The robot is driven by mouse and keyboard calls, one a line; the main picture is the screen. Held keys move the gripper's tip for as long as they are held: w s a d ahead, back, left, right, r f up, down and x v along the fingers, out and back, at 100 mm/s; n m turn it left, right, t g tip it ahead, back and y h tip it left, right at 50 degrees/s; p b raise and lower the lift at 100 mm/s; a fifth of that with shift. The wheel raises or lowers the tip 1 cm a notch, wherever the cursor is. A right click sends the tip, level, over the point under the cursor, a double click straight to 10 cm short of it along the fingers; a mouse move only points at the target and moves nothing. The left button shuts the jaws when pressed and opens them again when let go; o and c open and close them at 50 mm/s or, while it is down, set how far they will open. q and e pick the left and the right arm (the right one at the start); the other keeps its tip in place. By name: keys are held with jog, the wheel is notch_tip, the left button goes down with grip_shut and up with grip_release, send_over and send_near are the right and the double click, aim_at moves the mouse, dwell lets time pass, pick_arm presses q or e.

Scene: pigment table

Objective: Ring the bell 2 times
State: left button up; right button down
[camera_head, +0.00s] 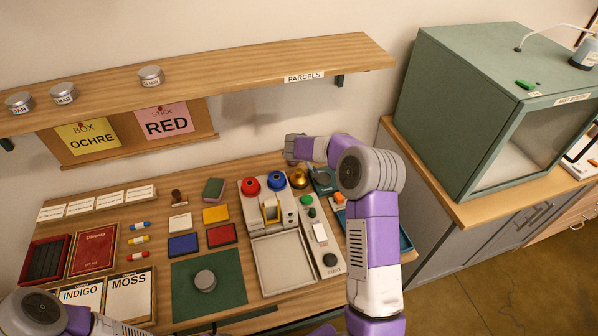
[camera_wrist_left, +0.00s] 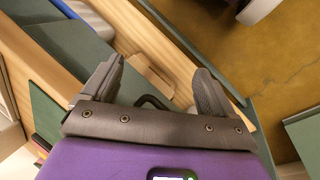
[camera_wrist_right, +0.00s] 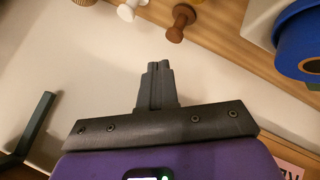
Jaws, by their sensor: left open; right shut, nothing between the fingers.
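The bell appears to be the small gold dome (camera_head: 299,179) on the table, right of the blue-topped dispenser. My right gripper (camera_head: 290,148) is above and behind it in the head view, apart from it in the picture; its fingertips are hard to make out there. In the right wrist view my right gripper (camera_wrist_right: 159,68) is shut and empty, with a pale surface behind it. My left gripper (camera_wrist_left: 155,82) is open and empty in the left wrist view, facing a wooden edge and the floor. Its fingers are not clear in the head view.
A wooden shelf (camera_head: 230,78) with several tins runs above the table. The button panel (camera_head: 322,238) stands near my right arm. A green cabinet (camera_head: 455,110) is at the right. Brown (camera_wrist_right: 180,22) and white (camera_wrist_right: 128,9) knobs and a blue roll (camera_wrist_right: 300,45) show near my right gripper.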

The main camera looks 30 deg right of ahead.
jog(key=b, duration=0.4)
send_over(299, 173)
notch_tip(299, 173, down, 7)
jog(key=shift+w, duration=0.15)
jog(key=shift+f+b, duration=0.45)
jog(key=shift+b, duration=0.25)
dwell(1.2)
jog(key=shift+f+b, duration=0.4)
jog(key=shift+b, duration=0.45)
jog(key=shift+f+b, duration=0.6)
jog(key=shift+b, duration=0.25)
dwell(0.5)
jog(key=shift+r, duration=0.1)
dwell(0.4)
jog(key=shift+r+p, duration=0.45)
jog(key=shift+r, duration=0.45)
